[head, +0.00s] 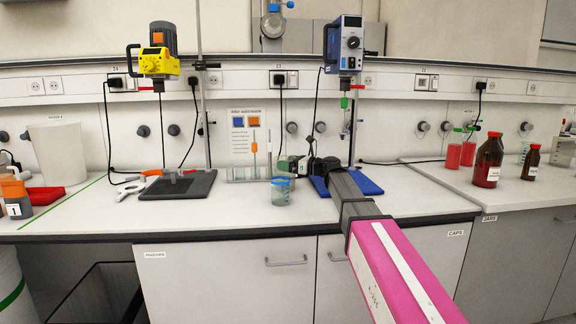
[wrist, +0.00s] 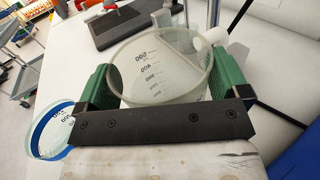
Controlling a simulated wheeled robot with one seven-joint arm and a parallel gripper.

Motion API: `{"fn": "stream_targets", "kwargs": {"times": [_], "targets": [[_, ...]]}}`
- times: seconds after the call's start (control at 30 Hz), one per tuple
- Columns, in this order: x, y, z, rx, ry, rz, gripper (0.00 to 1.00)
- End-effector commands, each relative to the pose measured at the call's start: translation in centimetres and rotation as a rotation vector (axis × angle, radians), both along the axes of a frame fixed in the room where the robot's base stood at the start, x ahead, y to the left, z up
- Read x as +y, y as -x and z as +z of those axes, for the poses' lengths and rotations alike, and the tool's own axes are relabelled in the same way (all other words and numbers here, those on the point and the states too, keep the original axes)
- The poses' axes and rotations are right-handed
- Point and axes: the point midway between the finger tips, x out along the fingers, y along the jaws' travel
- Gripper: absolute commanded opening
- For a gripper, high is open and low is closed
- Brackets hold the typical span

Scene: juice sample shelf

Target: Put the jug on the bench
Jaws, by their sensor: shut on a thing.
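The jug (wrist: 152,72) is a clear, round vessel with printed graduations and a handle and spout side, seen from above in the wrist view. My gripper (wrist: 157,84) has its green fingers on both sides of the jug's wall and is shut on it. The jug is mostly hidden there. Its bottom is hidden, so I cannot tell whether it touches the bench.
A blue-rimmed beaker (head: 282,192) stands close on the left, also in the wrist view (wrist: 50,135). A yellow stirrer (head: 158,62) and a blue stirrer (head: 345,45) hang on stands. Brown bottles (head: 488,160) stand right.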

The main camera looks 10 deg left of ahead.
Motion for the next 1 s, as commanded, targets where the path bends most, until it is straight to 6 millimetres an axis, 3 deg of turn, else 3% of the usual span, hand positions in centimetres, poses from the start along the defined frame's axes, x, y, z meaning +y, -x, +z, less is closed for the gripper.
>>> {"fn": "stream_targets", "kwargs": {"times": [0.37,0.4,0.43,0.73,1.0], "targets": [[0.0,0.0,-0.4,-0.001,-0.002,0.0,0.32],[0.0,0.0,-0.5,0.0,-0.001,0.0,0.97],[0.0,0.0,-0.5,0.0,-0.001,0.0,1.0],[-0.1,0.0,-0.2,0.0,-0.001,0.0,1.0],[-4.3,1.4,-0.3,0.0,-0.001,-0.003,1.0]]}}
